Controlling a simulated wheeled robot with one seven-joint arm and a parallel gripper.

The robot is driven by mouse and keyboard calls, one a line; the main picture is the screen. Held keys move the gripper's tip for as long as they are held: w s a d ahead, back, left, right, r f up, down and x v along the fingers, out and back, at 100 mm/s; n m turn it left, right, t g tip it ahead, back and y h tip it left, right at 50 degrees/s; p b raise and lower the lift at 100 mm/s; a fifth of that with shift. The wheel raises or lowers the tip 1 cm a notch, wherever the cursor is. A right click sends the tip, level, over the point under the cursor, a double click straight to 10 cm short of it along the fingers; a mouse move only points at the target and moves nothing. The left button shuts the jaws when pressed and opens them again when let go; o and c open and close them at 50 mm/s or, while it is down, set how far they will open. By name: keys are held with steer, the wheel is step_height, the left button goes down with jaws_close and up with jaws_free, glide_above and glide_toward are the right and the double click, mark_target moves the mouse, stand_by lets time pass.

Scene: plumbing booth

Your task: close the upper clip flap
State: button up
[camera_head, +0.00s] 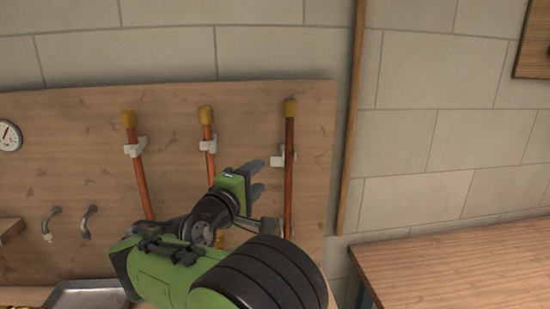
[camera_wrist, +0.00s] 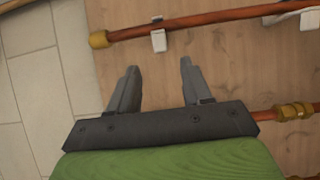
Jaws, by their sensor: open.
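The right copper pipe (camera_head: 289,185) stands upright on the wooden board with a brass cap on top. A white upper clip (camera_head: 278,158) sits at this pipe below the cap, with a part jutting out to the left. In the wrist view this clip (camera_wrist: 158,40) shows as a white piece on the gripper's side of the pipe (camera_wrist: 205,24); whether its flap is open is hard to tell. My gripper (camera_head: 259,177) is just left of and below the clip. Its fingers are apart and empty, and in the wrist view the gripper (camera_wrist: 159,68) points at the clip without touching it.
Two more capped pipes, the left one (camera_head: 143,180) and the middle one (camera_head: 209,150), carry white clips. Another white clip (camera_wrist: 292,13) is farther along the right pipe. A brass fitting (camera_wrist: 294,111) is right of my fingers. A wooden table (camera_head: 460,265) stands at the right.

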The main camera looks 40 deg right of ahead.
mark_target(274, 163)
steer(key=x, duration=1)
steer(key=shift+d+p, duration=0.15)
steer(key=shift+p, duration=0.15)
jaws_close()
